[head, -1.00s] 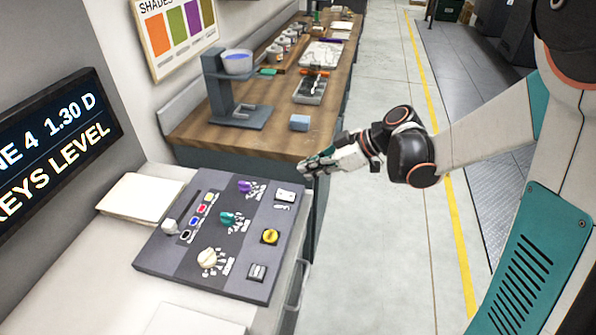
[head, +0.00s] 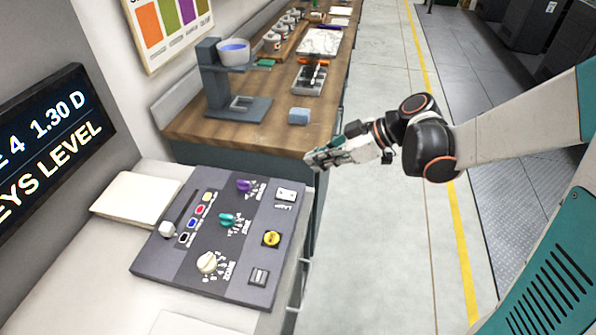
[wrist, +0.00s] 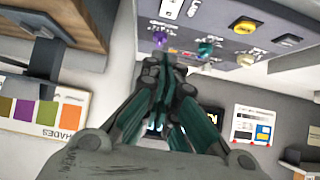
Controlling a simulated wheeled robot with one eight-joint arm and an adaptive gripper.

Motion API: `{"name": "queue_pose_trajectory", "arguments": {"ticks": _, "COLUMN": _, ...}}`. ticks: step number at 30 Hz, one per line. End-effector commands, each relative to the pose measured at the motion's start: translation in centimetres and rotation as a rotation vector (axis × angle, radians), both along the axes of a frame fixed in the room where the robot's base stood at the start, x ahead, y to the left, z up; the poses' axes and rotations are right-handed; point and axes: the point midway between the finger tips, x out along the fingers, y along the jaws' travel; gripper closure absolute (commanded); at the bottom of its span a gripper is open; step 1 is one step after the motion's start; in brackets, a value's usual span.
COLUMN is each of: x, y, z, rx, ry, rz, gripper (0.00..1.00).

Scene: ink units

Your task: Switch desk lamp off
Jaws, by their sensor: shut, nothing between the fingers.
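A dark grey control panel (head: 165,255) lies on the near white counter. It carries a white rocker switch (head: 286,195) at its far right corner, a dark rocker switch (head: 258,276) at the near right, and a yellow button (head: 271,239) between them. No desk lamp can be made out, and the switch labels are too small to read. My gripper (head: 312,160) is shut and empty, beyond the panel's far right corner and apart from it. In the wrist view my gripper (wrist: 165,92) points toward the panel's edge, with the white switch (wrist: 171,8) at the top.
The panel also has purple (head: 244,186), teal (head: 227,219) and cream (head: 208,262) knobs and a slider (head: 167,229). The floor aisle (head: 385,260) on the right is clear.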

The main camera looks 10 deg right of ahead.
Motion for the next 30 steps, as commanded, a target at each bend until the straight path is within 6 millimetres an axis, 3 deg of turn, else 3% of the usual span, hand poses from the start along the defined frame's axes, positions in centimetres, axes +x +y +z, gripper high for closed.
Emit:
{"name": "queue_pose_trajectory", "arguments": {"ticks": 11, "x": 0.2, "y": 0.6, "z": -0.6, "rx": 0.000, "ry": 0.001, "rz": 0.001, "gripper": 1.00}}
{"name": "queue_pose_trajectory", "arguments": {"ticks": 26, "x": 2.7, "y": 7.3, "z": -6.4, "rx": 0.000, "ry": -0.001, "rz": 0.002, "gripper": 1.00}}
{"name": "queue_pose_trajectory", "arguments": {"ticks": 30, "x": 2.8, "y": 7.6, "z": -8.5, "rx": 0.000, "ry": 0.000, "rz": -0.001, "gripper": 1.00}}
